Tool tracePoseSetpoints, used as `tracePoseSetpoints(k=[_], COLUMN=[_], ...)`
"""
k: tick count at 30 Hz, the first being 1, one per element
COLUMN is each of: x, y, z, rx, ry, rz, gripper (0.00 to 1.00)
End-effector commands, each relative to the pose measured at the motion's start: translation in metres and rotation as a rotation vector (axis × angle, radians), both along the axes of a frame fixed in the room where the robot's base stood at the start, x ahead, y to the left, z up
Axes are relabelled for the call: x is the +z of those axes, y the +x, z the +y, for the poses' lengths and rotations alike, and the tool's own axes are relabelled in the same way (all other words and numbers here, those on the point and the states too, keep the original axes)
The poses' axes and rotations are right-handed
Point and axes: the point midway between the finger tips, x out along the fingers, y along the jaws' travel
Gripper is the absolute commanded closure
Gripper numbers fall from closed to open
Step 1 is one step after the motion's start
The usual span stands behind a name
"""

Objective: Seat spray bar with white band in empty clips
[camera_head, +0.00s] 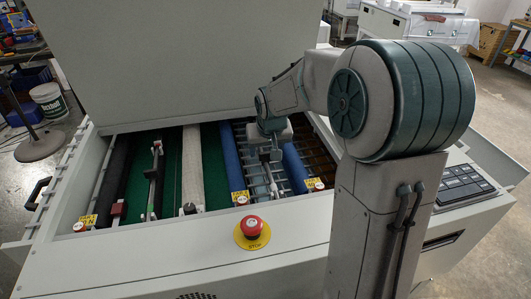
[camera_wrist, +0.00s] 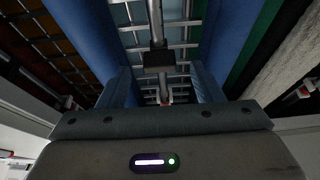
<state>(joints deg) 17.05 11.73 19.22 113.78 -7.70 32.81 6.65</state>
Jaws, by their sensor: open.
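My gripper (camera_head: 268,153) is low inside the open processor, between two blue rollers. In the wrist view my gripper (camera_wrist: 164,80) is open, with one finger on each side of a thin grey bar (camera_wrist: 154,22). A dark block (camera_wrist: 158,60) sits on this bar between the fingers, apart from both. I cannot make out a white band on it, and the hand hides its near end. Another thin bar (camera_head: 155,178) with dark fittings lies over the green section at left. I cannot tell which clips are empty.
Blue rollers (camera_head: 233,160) flank the gripper, with metal rungs below. A white roller (camera_head: 192,165) lies further left, and a brown grid (camera_head: 318,160) lies at right. The raised lid (camera_head: 170,55) stands behind. A red stop button (camera_head: 251,226) is on the front panel.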

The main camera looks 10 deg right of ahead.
Motion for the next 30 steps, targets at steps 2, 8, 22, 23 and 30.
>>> tracePoseSetpoints(k=[2, 8, 22, 23, 30], x=[0.018, 0.057, 0.100, 0.100, 0.100], y=[-0.006, -0.023, -0.041, -0.041, -0.041], z=[0.000, -0.001, 0.000, 0.000, 0.000], rx=[-0.002, -0.002, 0.001, 0.000, 0.000], ry=[-0.001, -0.001, -0.001, 0.000, -0.001], rz=[-0.006, -0.006, 0.000, 0.000, 0.000], gripper=[0.40, 0.40, 0.40, 0.40, 0.40])
